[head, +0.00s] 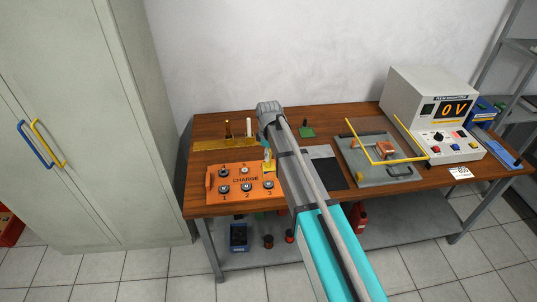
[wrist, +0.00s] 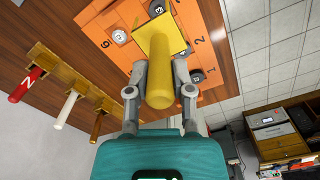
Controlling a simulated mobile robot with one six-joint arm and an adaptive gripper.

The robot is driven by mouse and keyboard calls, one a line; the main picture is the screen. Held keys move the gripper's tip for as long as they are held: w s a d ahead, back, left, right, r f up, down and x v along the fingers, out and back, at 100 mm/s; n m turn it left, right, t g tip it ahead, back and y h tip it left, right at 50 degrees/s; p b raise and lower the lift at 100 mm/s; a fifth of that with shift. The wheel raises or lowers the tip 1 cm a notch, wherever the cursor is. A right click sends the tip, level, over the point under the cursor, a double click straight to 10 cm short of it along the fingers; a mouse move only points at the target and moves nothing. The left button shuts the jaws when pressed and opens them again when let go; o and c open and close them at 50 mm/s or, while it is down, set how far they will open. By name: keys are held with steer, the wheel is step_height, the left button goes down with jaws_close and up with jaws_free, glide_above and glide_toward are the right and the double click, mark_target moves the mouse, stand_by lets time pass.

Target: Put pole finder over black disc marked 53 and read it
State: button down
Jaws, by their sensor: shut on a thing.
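My gripper (wrist: 160,78) is shut on the yellow round handle of what looks like the pole finder (wrist: 160,90), which has a flat yellow square head. In the wrist view the head is over the orange box (wrist: 205,50). Discs with pale labels show beside it; the upper left one (wrist: 120,36) is too small to read, and I cannot tell which disc is 53. In the head view a small yellow piece (head: 268,156) shows above the orange CHARGE box (head: 243,180), beside my arm, which hides part of the box and most of my gripper.
A yellow rack (head: 211,144) with upright bars stands behind the box; its red bar marked N (wrist: 25,84) shows in the wrist view.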

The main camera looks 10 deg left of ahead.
mark_target(269, 163)
steer(key=shift+f+b, duration=1.95)
steer(key=shift+f, duration=0.2)
stand_by(1.2)
